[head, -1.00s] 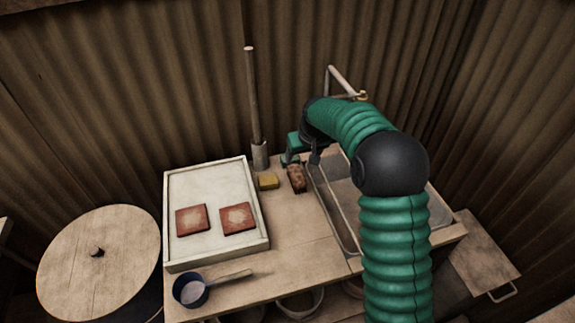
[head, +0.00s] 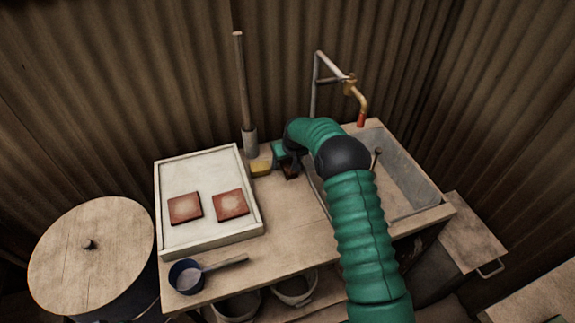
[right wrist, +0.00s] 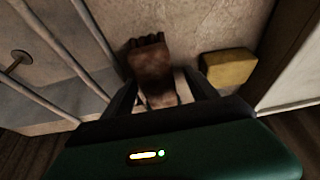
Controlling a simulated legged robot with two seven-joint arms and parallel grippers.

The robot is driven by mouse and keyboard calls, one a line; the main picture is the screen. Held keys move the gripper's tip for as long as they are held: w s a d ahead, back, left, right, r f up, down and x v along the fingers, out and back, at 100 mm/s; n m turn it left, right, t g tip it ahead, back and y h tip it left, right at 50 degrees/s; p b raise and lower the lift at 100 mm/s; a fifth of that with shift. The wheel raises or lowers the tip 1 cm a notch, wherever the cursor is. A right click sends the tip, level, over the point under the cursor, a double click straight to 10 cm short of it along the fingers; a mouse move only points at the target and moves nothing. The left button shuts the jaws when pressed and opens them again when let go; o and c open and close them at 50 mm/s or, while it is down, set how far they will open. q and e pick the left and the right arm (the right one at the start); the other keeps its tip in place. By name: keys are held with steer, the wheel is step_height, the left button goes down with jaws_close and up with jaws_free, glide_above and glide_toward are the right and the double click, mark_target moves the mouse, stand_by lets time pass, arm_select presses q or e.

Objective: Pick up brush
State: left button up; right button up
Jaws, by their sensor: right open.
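The brush (head: 291,173), a small dark brown block, lies on the wooden table between the yellow sponge and the sink, partly covered by my right gripper in the head view. My right gripper (head: 284,162) is above it, open. In the right wrist view the brush (right wrist: 151,62) shows between the two spread fingers of the gripper (right wrist: 160,92), its near end reaching in toward the palm. I cannot tell whether the fingers touch it. My left gripper is not in view.
The yellow sponge (head: 261,168) lies close to the left of the brush; it also shows in the right wrist view (right wrist: 229,68). A white tray (head: 208,246) holds two red tiles. A sink (head: 402,165) with a tap (head: 350,85) is at right. A blue pan (head: 187,277) is in front.

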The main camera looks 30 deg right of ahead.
steer(key=shift+d+f, duration=0.1)
steer(key=shift+d, duration=0.15)
steer(key=shift+f, duration=0.2)
steer(key=shift+a, duration=0.2)
steer(key=shift+c, duration=0.2)
steer(key=shift+d, duration=0.1)
jaws_close()
